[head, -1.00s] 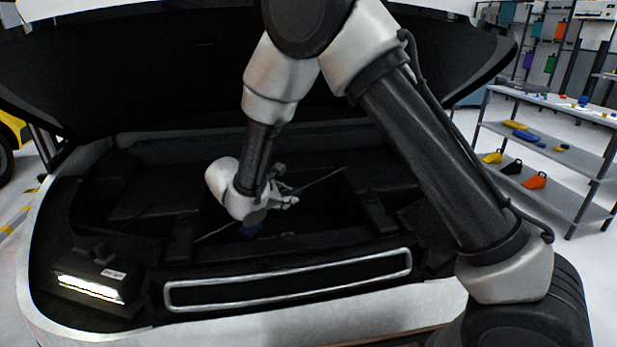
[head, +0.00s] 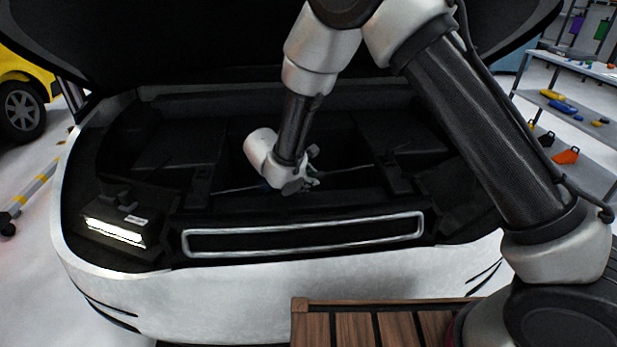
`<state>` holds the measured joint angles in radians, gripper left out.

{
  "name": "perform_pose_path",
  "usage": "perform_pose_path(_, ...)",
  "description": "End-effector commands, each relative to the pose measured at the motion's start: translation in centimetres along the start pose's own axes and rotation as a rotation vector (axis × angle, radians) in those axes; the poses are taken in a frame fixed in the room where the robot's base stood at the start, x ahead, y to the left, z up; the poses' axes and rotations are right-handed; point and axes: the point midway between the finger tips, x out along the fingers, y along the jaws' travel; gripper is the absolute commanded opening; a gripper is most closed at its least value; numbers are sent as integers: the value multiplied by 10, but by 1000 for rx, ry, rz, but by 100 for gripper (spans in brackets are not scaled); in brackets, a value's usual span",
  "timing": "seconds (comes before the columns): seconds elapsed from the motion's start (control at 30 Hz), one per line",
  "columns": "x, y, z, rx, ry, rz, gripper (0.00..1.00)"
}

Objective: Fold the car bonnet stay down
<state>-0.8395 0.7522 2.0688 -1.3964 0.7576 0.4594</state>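The bonnet stay (head: 350,170) is a thin pale rod lying low across the front of the open engine bay. It rises slightly from left to right, and its middle is hidden behind my gripper and wrist. Its left part (head: 235,189) shows just above the front grille. My gripper (head: 312,181) is down in the bay at the middle of the rod, overlapping it in the picture. The fingers are small and dark, so I cannot tell whether they are closed on it. The raised bonnet (head: 200,45) shows its dark underside above my arm.
A lit headlamp (head: 113,231) and the silver-edged grille (head: 300,238) border the bay's front. A slatted wooden platform (head: 385,325) lies in front of the bumper. Shelves (head: 590,75) with tools stand at right, a yellow car (head: 22,95) at left.

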Motion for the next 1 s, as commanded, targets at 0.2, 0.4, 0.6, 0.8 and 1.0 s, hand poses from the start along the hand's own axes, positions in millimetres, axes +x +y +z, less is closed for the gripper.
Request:
perform_pose_path(0.2,0,0,0,0,-1,0,41)
perform_pose_path(0.4,0,0,0,0,-1,1,41)
perform_pose_path(0.6,-16,2,-1,1,2,4,41)
perform_pose_path(0.8,-60,1,-1,0,4,5,41)
perform_pose_path(1.0,-100,0,-1,0,3,3,41)
